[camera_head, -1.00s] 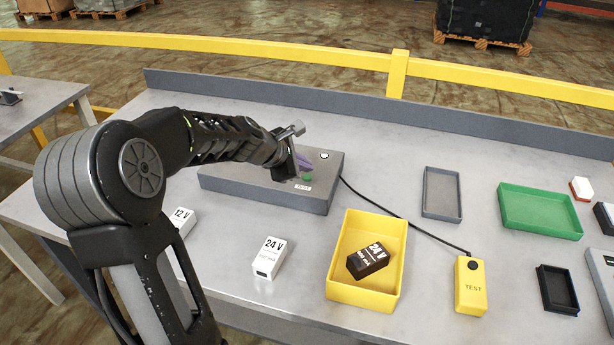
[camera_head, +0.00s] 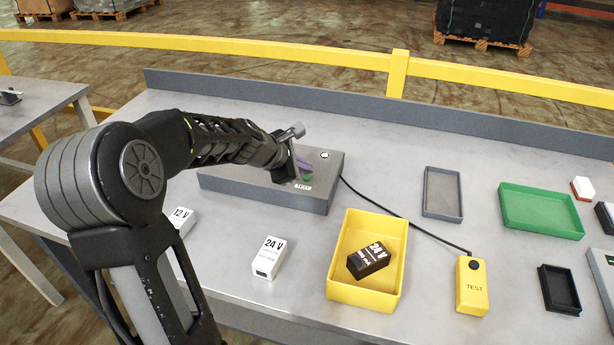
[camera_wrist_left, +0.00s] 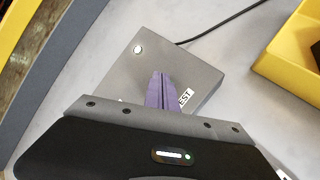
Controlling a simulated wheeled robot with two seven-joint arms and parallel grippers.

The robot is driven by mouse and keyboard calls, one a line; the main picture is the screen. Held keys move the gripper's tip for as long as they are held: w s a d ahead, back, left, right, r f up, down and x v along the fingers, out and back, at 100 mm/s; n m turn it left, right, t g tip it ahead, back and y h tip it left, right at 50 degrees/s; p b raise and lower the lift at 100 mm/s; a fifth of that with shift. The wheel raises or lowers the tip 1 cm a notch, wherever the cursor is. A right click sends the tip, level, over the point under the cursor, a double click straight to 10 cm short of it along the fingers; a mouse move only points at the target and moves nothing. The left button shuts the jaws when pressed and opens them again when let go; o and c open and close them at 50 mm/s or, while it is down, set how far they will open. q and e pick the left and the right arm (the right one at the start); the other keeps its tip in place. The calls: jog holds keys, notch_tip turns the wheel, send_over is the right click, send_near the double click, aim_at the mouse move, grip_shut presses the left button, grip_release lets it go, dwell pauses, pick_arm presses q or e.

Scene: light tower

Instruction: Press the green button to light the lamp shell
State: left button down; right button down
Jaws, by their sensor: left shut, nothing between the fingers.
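A grey box labelled TEST (camera_head: 250,193) sits on the table. A small green button (camera_head: 307,178) is on its top near the label. A small round white-and-dark fitting (camera_head: 324,155) is on the box's far right corner; it also shows in the left wrist view (camera_wrist_left: 138,48). My left gripper (camera_head: 305,165) is shut and empty, its purple fingertips over the box just beside the green button. I cannot tell if they touch it. In the left wrist view the shut fingertips (camera_wrist_left: 160,80) hide the button. I cannot make out a lamp shell. My right gripper is not in view.
A yellow bin (camera_head: 398,262) holds a dark 24 V block (camera_head: 368,262). White 24 V (camera_head: 269,257) and 12 V (camera_head: 182,220) blocks stand at the front. A black cable runs to a yellow TEST unit (camera_head: 471,287). Grey (camera_head: 441,170) and green (camera_head: 540,190) trays lie right.

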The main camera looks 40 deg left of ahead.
aim_at(304, 178)
pick_arm(q)
jog(key=shift+f+b, duration=0.35)
jog(key=shift+f, duration=0.1)
dwell(0.4)
jog(key=shift+r, duration=0.15)
jog(key=shift+r+p, duration=0.7)
jog(key=shift+p, duration=0.15)
notch_tip(304, 178, up, 5)
jog(key=p, duration=0.5)
dwell(0.3)
